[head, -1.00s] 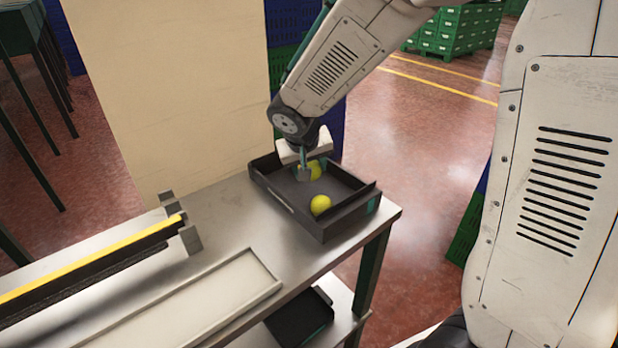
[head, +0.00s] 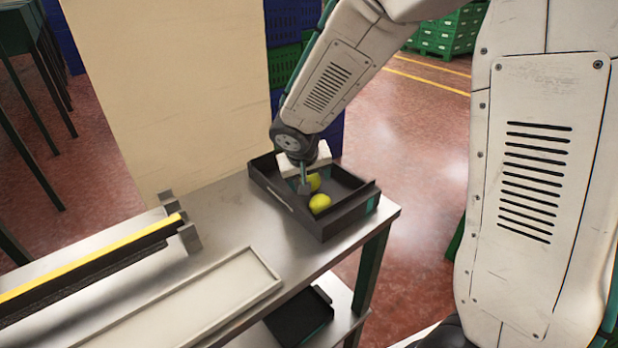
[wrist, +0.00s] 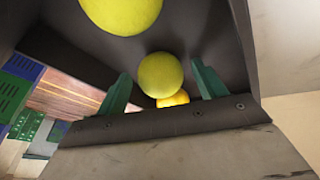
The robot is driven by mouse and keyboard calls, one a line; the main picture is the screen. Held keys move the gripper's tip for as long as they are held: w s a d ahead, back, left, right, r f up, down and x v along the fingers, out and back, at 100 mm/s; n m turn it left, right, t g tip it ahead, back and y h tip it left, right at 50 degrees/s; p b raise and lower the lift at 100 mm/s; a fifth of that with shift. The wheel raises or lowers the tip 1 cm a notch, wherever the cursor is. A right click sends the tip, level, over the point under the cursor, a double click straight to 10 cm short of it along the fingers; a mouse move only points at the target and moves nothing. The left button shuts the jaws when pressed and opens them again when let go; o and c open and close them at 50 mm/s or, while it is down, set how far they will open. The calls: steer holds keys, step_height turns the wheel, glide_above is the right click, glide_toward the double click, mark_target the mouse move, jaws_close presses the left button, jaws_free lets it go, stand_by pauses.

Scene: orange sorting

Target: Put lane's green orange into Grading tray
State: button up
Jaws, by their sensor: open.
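A yellow-green orange (head: 314,182) is low in the black tray (head: 346,222) at the end of the bench, partly hidden by my gripper in the head view. In the wrist view this orange (wrist: 160,75) shows between the two teal fingers. My gripper (head: 304,188) is open, pointing down inside the tray; its fingers also show in the wrist view (wrist: 163,85). A second yellow-green orange (head: 319,203) lies nearer the tray's front wall, at the top of the wrist view (wrist: 120,12). A deeper orange fruit (wrist: 173,99) shows partly behind the middle one. No tray name is readable.
A pale shallow tray (head: 268,262) lies empty on the metal bench. A yellow-edged lane (head: 92,257) runs along the left, with no fruit visible on it. Another black tray (head: 300,318) sits on the lower shelf. A cream panel (head: 170,90) stands behind the bench.

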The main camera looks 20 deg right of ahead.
steer(key=v, duration=1.2)
steer(key=s+d+r+g+y, duration=0.1)
steer(key=s+d, duration=0.1)
steer(key=s, duration=0.6)
steer(key=s+d+r+g+y, duration=0.1)
steer(key=s+d+r, duration=0.1)
steer(key=s, duration=0.7)
steer(key=s+d+r+n+g+y, duration=0.1)
steer(key=s+d, duration=0.1)
steer(key=s, duration=0.6)
steer(key=shift+s+d+r, duration=0.25)
steer(key=shift+d, duration=0.05)
steer(key=shift+c, duration=0.3)
